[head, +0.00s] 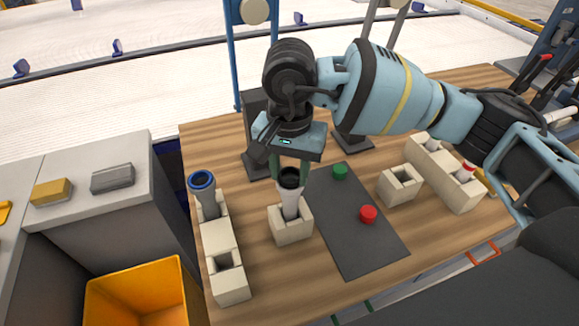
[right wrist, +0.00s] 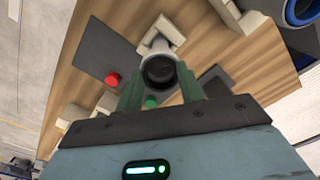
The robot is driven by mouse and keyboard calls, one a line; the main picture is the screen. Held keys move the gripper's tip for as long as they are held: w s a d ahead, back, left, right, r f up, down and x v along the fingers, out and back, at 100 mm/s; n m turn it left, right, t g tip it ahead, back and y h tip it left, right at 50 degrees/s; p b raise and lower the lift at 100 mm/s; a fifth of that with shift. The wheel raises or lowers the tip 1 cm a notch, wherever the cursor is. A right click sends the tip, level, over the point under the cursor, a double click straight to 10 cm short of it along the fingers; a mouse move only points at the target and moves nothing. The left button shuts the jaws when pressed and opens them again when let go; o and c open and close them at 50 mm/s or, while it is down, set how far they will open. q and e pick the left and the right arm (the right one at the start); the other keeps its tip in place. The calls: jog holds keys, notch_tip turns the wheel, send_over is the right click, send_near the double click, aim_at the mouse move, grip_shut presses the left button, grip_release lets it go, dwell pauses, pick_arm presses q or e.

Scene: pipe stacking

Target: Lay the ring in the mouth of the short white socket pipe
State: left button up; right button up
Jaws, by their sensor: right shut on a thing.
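The short white socket pipe (head: 290,205) stands upright in a cream block at the middle of the table. Its grey-white wall also shows in the right wrist view (right wrist: 165,34). The black ring (head: 291,180) is at the pipe's mouth; it shows as a dark circle in the right wrist view (right wrist: 158,72). My right gripper (head: 289,172) points down over the mouth with its green fingers on either side, shut on the ring. I cannot tell whether the ring rests in the mouth or is held just above it. My left gripper is out of view.
A blue-rimmed pipe (head: 202,182) stands in the cream blocks at left. A dark mat (head: 350,220) with a green cap (head: 340,171) and a red cap (head: 368,214) lies to the right. More cream blocks (head: 402,187) stand beyond. An orange bin (head: 140,290) is at front left.

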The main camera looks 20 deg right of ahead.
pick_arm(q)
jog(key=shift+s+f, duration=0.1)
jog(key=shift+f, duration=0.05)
pick_arm(e)
jog(key=shift+f, duration=0.2)
dwell(0.6)
jog(key=o, duration=1.5)
jog(key=shift+r, duration=0.15)
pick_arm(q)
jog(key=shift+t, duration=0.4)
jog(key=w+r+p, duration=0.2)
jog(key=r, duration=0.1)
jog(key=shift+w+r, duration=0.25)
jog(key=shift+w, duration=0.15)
pick_arm(e)
notch_tip(320, 180, up, 7)
jog(key=shift+f, duration=0.1)
